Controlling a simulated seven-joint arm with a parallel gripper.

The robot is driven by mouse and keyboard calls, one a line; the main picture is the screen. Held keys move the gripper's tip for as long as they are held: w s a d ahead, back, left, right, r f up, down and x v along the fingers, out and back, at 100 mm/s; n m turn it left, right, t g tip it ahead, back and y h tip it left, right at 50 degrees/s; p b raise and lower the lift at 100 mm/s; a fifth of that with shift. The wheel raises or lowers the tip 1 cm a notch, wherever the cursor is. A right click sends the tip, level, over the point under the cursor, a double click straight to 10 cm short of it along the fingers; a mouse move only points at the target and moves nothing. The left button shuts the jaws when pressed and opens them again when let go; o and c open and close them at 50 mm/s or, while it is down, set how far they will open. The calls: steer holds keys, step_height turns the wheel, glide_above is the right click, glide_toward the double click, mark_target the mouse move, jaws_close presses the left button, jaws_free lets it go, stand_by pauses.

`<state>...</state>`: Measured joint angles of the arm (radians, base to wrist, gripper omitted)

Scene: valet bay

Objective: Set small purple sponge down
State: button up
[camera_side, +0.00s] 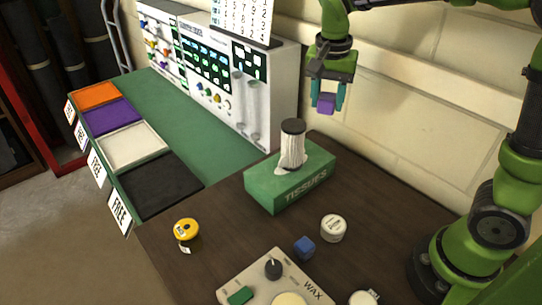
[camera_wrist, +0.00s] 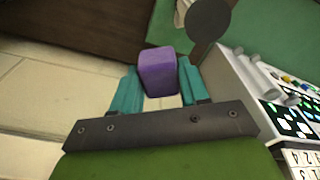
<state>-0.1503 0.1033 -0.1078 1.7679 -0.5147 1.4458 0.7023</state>
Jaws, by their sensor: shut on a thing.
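The small purple sponge (camera_side: 326,103) is a little block held between the teal fingers of my gripper (camera_side: 327,97). It hangs in the air in front of the pale wall, above and behind the tissue box. In the wrist view the sponge (camera_wrist: 158,72) sits between both fingertips of my gripper (camera_wrist: 158,84), with a finger on each side. Nothing touches the sponge from below.
A green tissue box (camera_side: 290,181) with a dark-topped object on it stands on the brown table (camera_side: 217,220). A control panel (camera_side: 240,85) stands behind the green counter. Orange, purple, white and black trays (camera_side: 160,183) line its left edge. A blue block (camera_side: 305,247) and jars stand in front.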

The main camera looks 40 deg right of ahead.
mark_target(365, 185)
steer(key=s+d+f+m, duration=0.2)
steer(key=s+d+m, duration=0.4)
steer(key=s+d, duration=0.35)
steer(key=shift+g, duration=0.3)
steer(key=f, duration=2)
steer(key=shift+a, duration=0.35)
steer(key=shift+f, duration=0.1)
steer(key=o, duration=1)
steer(key=shift+f, duration=0.1)
